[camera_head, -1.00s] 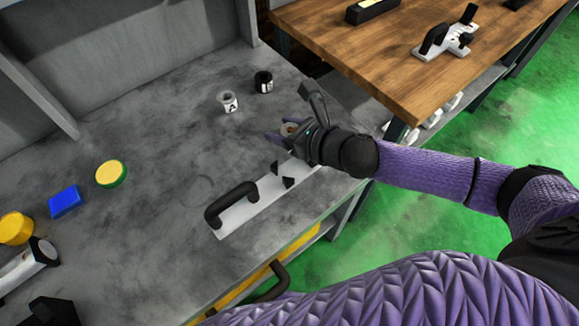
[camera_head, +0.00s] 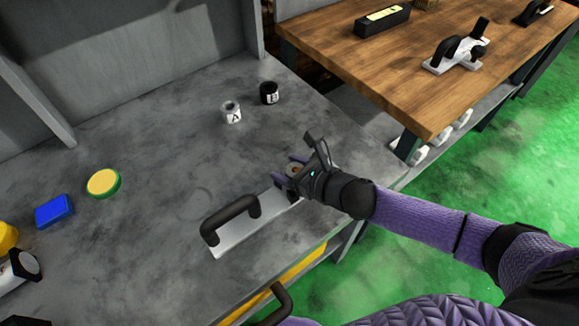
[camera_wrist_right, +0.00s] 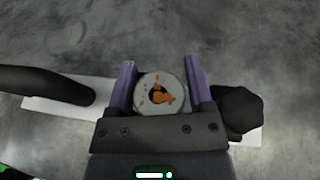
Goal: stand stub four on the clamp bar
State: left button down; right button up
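My right gripper (camera_head: 286,174) is over the far right end of the clamp bar (camera_head: 232,243), a pale flat plate with a black arched handle on the grey bench. In the right wrist view its two purple fingers (camera_wrist_right: 160,84) flank a round, pale stub (camera_wrist_right: 144,105) with orange and dark marks on top. A black knob (camera_wrist_right: 238,108) is close to the right finger. My left gripper is not in view.
A grey-white ring marked A (camera_head: 231,115) and a black one marked B (camera_head: 269,94) stand behind the gripper. A yellow-green disc (camera_head: 104,183) and blue block (camera_head: 54,211) lie left. The bench middle is clear. A wooden table (camera_head: 400,75) is at right.

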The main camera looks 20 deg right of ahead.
jog(key=shift+s+f, duration=0.1)
jog(key=shift+r, duration=0.3)
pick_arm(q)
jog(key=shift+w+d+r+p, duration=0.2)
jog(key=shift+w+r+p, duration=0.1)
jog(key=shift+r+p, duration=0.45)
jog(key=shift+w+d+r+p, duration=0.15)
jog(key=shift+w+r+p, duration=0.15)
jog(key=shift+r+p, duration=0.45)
pick_arm(e)
jog(key=v, duration=1.2)
